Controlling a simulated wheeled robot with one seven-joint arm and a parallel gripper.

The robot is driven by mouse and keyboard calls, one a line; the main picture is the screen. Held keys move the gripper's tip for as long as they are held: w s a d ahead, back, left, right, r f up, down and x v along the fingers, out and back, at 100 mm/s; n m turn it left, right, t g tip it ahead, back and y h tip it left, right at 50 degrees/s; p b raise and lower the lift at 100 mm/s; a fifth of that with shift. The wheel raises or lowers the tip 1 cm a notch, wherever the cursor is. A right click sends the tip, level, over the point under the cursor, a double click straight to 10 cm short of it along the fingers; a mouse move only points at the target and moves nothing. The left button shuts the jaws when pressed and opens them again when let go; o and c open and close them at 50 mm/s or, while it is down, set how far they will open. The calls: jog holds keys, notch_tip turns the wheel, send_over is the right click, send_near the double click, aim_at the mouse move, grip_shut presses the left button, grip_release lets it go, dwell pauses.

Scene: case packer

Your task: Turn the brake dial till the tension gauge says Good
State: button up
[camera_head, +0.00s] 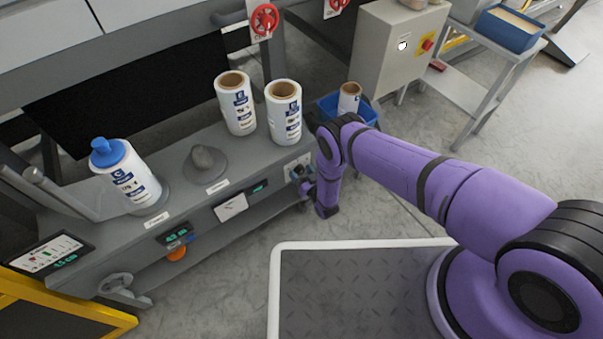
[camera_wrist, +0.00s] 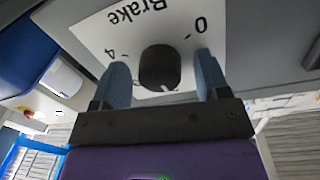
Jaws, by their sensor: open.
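The brake dial (camera_wrist: 160,68) is a round black knob on a white plate (camera_wrist: 120,30) lettered "Brake", with 0 and 4 marked, upside down in the wrist view. My gripper (camera_wrist: 162,60) is open, its two blue-grey fingers on either side of the dial, with small gaps seeming to show. In the head view my gripper (camera_head: 304,180) is at the right end of the machine's front panel, largely hiding the dial.
White film rolls (camera_head: 236,105) stand on the ledge. A blue bin (camera_head: 366,112) and grey cabinet (camera_head: 385,50) are behind my arm.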

jog(key=c, duration=0.9)
jog(key=m, duration=0.2)
jog(key=shift+d+m, duration=0.1)
jog(key=shift+m, duration=0.2)
jog(key=m, duration=0.3)
jog(key=o, duration=0.9)
jog(key=v, duration=1)
jog(key=shift+s, duration=0.35)
jog(key=shift+d, duration=0.2)
